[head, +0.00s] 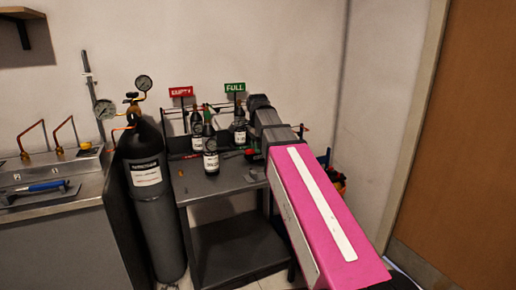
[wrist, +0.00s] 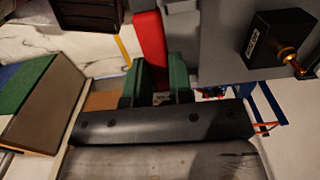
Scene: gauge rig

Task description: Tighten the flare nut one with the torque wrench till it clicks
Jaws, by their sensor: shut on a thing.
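My gripper (wrist: 158,76) shows in the wrist view as two green fingers, shut on a red bar-like thing (wrist: 149,38). What this red thing belongs to is not clear. In the head view my arm reaches over the cart, and the fingers cannot be made out. A long blue-handled tool (head: 40,187), which looks like the torque wrench, lies on a dark tray on the left counter, away from my gripper. Bent copper tubes with brass nuts stand on the block behind it, at the left (head: 24,155) and further right (head: 59,150). Which nut is number one cannot be read.
A dark gas cylinder (head: 155,195) with gauges stands between the counter (head: 60,205) and the grey cart (head: 205,187). Several black bottles stand on the cart beneath red EMPTY (head: 181,91) and green FULL (head: 235,87) signs. A black box with a brass fitting (wrist: 277,38) shows in the wrist view.

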